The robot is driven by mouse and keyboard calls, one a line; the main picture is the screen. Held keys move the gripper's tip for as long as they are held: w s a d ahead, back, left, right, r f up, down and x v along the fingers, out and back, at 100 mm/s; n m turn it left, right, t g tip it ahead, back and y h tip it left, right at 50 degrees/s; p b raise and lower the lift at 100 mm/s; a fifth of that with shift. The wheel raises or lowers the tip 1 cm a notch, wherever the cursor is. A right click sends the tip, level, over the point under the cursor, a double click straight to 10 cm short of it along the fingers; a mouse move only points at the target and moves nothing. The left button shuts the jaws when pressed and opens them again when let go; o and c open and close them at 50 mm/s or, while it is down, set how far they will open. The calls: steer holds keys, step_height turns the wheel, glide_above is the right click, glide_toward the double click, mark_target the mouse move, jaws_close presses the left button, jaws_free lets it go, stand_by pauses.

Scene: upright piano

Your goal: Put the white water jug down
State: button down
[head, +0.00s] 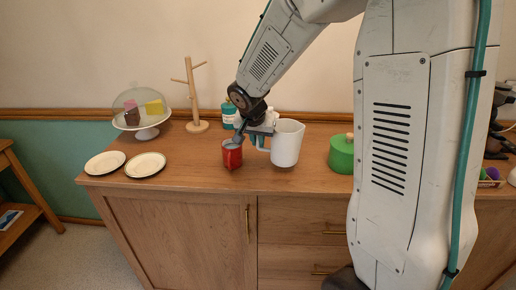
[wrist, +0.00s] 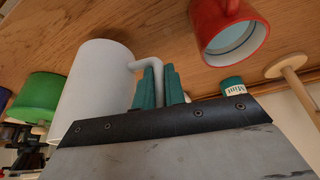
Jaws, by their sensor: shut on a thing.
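The white water jug (head: 288,143) is upright over the wooden cabinet top, its handle towards the left. It also shows large in the wrist view (wrist: 92,82). My gripper (head: 259,138) is shut on the jug's handle; its teal fingers (wrist: 158,86) close around the handle in the wrist view. I cannot tell whether the jug's base touches the cabinet top or hangs just above it. A red mug (head: 232,156) stands just left of the jug, apart from it. In the wrist view the mug (wrist: 230,28) shows a pale blue-grey inside.
A green round tin (head: 341,155) stands right of the jug. A teal-and-white labelled jar (head: 228,115) and a wooden mug tree (head: 196,95) are behind left. Two plates (head: 105,163) and a domed cake stand (head: 147,132) are further left. The cabinet top (head: 195,160) is clear between plates and mug.

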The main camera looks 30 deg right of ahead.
mark_target(258, 147)
steer(key=shift+f, duration=1.45)
steer(key=shift+s+f, duration=0.1)
steer(key=shift+f, duration=0.1)
steer(key=c, duration=1.5)
jaws_free()
steer(key=shift+o, duration=0.2)
steer(key=shift+r, duration=0.1)
steer(key=v, duration=1.2)
steer(key=s+a+r+n+y, duration=0.1)
steer(key=s+a+n, duration=0.1)
steer(key=s, duration=0.7)
steer(key=s+a+r+n+g+y, duration=0.1)
steer(key=s+n, duration=0.3)
steer(key=s, duration=0.6)
steer(key=s+a+r+n+g+y, duration=0.1)
steer(key=s+a+n, duration=0.2)
steer(key=s, duration=0.6)
steer(key=shift+s, duration=0.25)
steer(key=shift+a+r, duration=0.1)
